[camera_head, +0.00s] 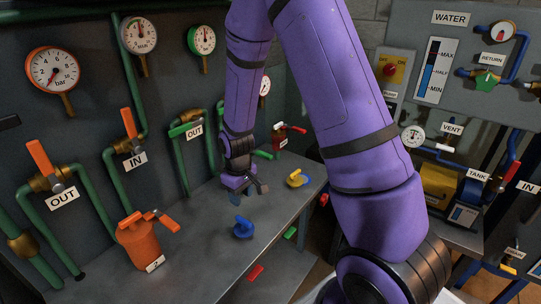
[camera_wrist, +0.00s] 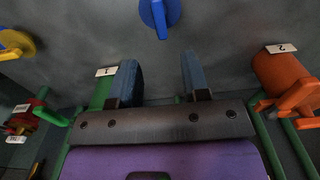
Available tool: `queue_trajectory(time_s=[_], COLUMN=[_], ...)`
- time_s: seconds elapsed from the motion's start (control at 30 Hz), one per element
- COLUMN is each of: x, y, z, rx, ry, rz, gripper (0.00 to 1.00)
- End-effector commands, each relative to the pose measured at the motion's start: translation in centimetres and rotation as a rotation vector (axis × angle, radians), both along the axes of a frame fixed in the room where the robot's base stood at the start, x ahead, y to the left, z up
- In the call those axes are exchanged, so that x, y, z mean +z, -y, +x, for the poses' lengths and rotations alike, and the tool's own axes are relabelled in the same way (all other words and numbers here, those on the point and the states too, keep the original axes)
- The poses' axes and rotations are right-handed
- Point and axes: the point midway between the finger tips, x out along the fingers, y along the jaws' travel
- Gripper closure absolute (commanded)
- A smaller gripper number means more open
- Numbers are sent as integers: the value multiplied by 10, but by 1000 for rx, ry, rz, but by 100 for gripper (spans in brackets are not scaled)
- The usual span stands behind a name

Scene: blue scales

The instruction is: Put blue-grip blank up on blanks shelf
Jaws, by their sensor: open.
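The blue-grip blank (camera_head: 243,228) stands on the grey metal bench, near the bench's middle. It also shows at the top of the wrist view (camera_wrist: 160,14), partly cut off by the frame. My gripper (camera_head: 256,190) is over the bench, behind the blue blank in the head view and apart from it. In the wrist view my gripper (camera_wrist: 160,75) has its two blue-grey fingers spread with nothing between them. I cannot pick out a shelf marked for blanks in either view.
A yellow-grip piece (camera_head: 298,179) lies on the bench (camera_head: 205,265) to the right. An orange valve body (camera_head: 138,243) tagged 2 stands at left, and a red one (camera_head: 281,140) at the back. Green pipes with orange handles line the wall. The bench around the blue blank is clear.

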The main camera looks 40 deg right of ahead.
Motion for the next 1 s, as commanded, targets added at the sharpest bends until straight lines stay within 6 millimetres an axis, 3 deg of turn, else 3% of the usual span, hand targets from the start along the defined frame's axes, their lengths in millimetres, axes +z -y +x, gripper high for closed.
queue_trajectory(time_s=[0.17,0.47,0.7,1.0], x=[42,148,219,288], y=[0,1,2,4], z=[-2,-30,-70,-137], rx=[-23,-93,-148,-216], ry=[43,147,230,331], rz=[6,23,37,54], gripper=[58,58,58,58])
